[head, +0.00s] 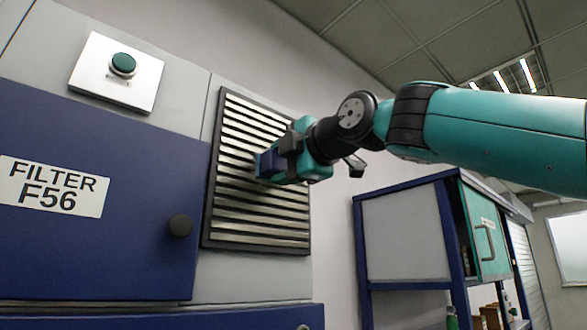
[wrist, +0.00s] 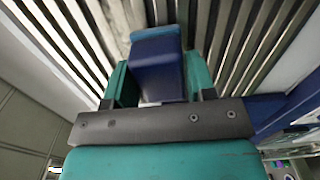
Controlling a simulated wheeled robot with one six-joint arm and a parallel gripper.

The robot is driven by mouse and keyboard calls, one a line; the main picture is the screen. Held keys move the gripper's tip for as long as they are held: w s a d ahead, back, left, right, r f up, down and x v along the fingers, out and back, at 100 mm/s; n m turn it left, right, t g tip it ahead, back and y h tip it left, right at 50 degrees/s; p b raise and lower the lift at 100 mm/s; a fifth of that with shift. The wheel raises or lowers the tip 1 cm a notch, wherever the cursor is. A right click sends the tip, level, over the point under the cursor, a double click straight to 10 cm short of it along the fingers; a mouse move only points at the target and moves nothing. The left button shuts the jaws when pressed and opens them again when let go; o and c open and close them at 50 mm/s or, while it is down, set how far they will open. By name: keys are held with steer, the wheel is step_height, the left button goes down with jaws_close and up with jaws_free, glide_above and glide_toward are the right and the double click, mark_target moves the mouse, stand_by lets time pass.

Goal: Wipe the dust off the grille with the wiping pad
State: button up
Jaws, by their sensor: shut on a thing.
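The grille (head: 255,220) is a dark-framed panel of pale horizontal slats on the machine's grey front. In the wrist view its slats (wrist: 230,30) fill the upper part. My gripper (head: 275,165) is at the middle of the grille's right half, with its jaws shut on the blue wiping pad (head: 267,163). The pad (wrist: 158,65) sits between the teal fingers in the wrist view. Its front end is at the slats and looks close to or touching them; I cannot tell which. The pad's wiping face is hidden. Dust on the slats is hard to make out.
A blue door with the label FILTER F56 (head: 52,187) and a black knob (head: 180,226) is left of the grille. A green button (head: 123,65) on a white plate is above it. A blue-framed cabinet (head: 405,240) stands to the right, with open space before it.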

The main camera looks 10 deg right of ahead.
mark_target(252, 164)
steer(key=shift+s+a, duration=0.55)
steer(key=shift+a, duration=0.3)
steer(key=shift+s+a, duration=0.5)
steer(key=shift+a, duration=0.35)
steer(key=shift+r+p, duration=0.95)
steer(key=shift+r, duration=0.1)
steer(key=w+d+p, duration=0.1)
steer(key=w+d, duration=0.5)
steer(key=d, duration=0.3)
steer(key=shift+s+f, duration=0.1)
steer(key=shift+f, duration=0.05)
steer(key=shift+b+v, duration=1.35)
steer(key=shift+v, duration=1.6)
steer(key=shift+b+v, duration=0.4)
steer(key=shift+v, duration=1.05)
